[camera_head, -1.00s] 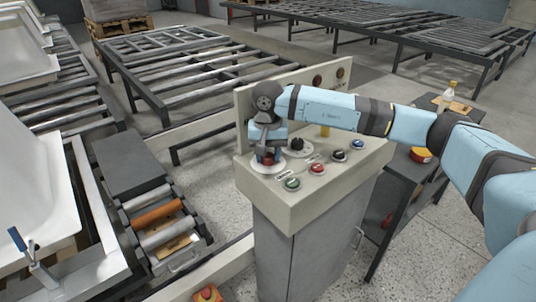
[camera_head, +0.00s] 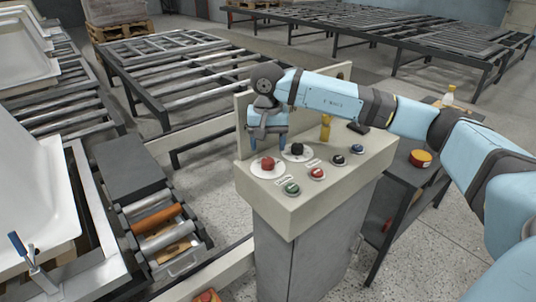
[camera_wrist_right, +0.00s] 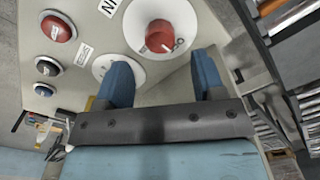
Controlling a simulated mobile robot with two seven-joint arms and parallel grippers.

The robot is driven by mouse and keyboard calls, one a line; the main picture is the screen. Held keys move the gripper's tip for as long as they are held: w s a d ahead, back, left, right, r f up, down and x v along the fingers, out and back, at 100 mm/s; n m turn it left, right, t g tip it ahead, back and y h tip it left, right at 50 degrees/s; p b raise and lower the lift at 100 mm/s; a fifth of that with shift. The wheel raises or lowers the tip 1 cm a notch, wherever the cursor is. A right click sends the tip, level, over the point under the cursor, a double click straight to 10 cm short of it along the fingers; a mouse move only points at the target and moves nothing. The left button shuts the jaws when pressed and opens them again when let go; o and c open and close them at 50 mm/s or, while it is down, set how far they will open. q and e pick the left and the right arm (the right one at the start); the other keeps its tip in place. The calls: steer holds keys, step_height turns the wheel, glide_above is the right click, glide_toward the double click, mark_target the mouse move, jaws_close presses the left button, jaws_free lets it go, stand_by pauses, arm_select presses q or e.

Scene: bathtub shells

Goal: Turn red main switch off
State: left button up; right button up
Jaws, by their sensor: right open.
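The red main switch (camera_head: 268,163) is a red knob on a round white plate at the left of the control panel's top. It shows large in the right wrist view (camera_wrist_right: 160,36), with its handle pointing toward the lower right there. My right gripper (camera_head: 268,146) is above and behind the knob, apart from it. In the right wrist view its two blue fingers (camera_wrist_right: 163,80) are spread wide with nothing between them. A black knob (camera_head: 297,150) on a white plate is to the right of the red switch. My left gripper is not in view.
The control panel (camera_head: 300,200) also carries a green button (camera_head: 291,188), a red button (camera_head: 317,173), a black button (camera_head: 338,160) and a blue button (camera_head: 357,149). A yellow post (camera_head: 325,128) stands behind them. A dark side table (camera_head: 402,190) is at the right. Roller conveyors are at the left.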

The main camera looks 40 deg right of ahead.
mark_target(268, 160)
step_height(268, 160, up, 9)
steer(key=shift+f, duration=0.2)
stand_by(0.6)
